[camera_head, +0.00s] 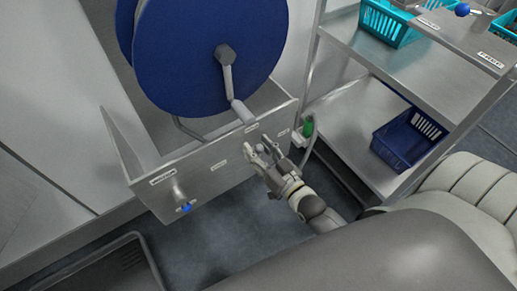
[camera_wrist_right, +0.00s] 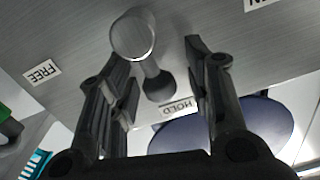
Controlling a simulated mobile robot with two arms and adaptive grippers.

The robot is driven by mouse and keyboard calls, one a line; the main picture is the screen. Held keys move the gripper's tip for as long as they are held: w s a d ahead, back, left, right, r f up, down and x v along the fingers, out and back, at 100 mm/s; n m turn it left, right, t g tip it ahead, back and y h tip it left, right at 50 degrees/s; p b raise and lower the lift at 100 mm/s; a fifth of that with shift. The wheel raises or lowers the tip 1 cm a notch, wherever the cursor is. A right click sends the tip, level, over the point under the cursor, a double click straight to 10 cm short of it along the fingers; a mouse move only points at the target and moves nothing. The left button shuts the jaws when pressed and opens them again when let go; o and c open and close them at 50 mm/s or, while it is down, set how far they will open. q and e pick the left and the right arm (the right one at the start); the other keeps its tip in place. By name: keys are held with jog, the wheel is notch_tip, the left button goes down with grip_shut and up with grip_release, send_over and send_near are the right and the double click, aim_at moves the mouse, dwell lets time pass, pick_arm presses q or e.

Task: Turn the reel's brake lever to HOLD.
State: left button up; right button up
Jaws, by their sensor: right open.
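The brake lever shows in the right wrist view as a grey metal rod with a round end (camera_wrist_right: 132,35). Its foot is on the steel panel just above the HOLD label (camera_wrist_right: 176,107); the FREE label (camera_wrist_right: 40,72) is off to the left. My right gripper (camera_wrist_right: 155,75) is open, with one finger on each side of the lever; I cannot tell whether either touches it. In the head view my right gripper (camera_head: 262,148) is at the panel below the blue reel (camera_head: 205,60) and largely hides the lever. My left gripper is not in view.
The reel's crank handle (camera_head: 241,110) hangs just above my right gripper. A blue-knobbed valve (camera_head: 185,207) sticks out at the panel's left. A green fitting (camera_head: 308,127) is close on the right, beside a steel shelf rack (camera_head: 345,120) with a dark blue basket (camera_head: 405,145).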

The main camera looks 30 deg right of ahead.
jog(key=s+d, duration=0.1)
jog(key=s, duration=1.1)
jog(key=shift+d, duration=0.2)
notch_tip(320, 180, down, 17)
jog(key=a+n+g, duration=0.1)
jog(key=a+g, duration=0.1)
jog(key=g, duration=0.5)
jog(key=s+a+f+n+g+h, duration=0.2)
jog(key=s+f+g, duration=0.7)
jog(key=f, duration=0.5)
pick_arm(q)
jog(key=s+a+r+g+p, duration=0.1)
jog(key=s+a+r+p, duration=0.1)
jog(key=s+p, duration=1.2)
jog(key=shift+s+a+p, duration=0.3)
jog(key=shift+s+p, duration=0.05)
jog(key=shift+p, duration=0.3)
pick_arm(e)
jog(key=s+d+r, duration=0.2)
jog(key=s, duration=1.4)
jog(key=shift+s+d+r+g, duration=0.2)
jog(key=shift+d+g, duration=0.05)
jog(key=shift+g, duration=0.15)
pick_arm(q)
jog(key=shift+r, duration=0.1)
